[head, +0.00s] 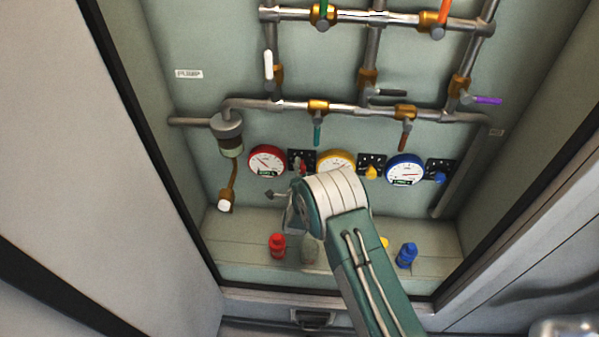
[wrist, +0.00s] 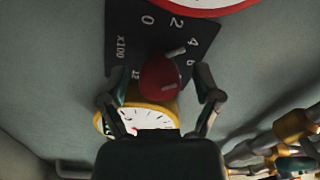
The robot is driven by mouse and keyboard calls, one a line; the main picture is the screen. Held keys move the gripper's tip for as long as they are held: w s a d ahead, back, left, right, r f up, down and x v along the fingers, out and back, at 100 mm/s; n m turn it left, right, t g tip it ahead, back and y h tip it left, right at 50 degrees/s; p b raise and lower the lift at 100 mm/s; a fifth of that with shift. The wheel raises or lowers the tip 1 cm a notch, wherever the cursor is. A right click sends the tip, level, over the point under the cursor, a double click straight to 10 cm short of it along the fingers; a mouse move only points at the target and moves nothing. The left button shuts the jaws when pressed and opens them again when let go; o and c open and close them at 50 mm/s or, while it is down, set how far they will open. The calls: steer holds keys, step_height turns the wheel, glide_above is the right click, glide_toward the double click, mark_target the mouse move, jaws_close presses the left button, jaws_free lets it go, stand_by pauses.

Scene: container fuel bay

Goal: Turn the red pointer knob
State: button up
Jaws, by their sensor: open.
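The red pointer knob (wrist: 160,78) sits on a black dial plate (wrist: 128,35) marked 0, 2, 4, 6 and X100. A pale pointer bar on it tilts toward the upper right in the wrist view, near the 4. In the head view the red knob (head: 301,169) shows just above my wrist, on its black plate (head: 299,155). My gripper (wrist: 159,86) is open, with one finger on each side of the knob and visible gaps to both. In the head view my gripper (head: 281,195) is largely hidden by my arm.
A red gauge (head: 267,161) is left of the knob. A yellow gauge (head: 336,161), yellow knob (head: 371,172), blue gauge (head: 404,170) and blue knob (head: 439,178) are to its right. Pipes with valve levers run above. Red (head: 277,246) and blue (head: 406,255) bottles stand on the ledge below.

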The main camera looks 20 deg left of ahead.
steer(key=v, duration=1.1)
steer(key=shift+s, duration=0.4)
steer(key=shift+s+f, duration=0.1)
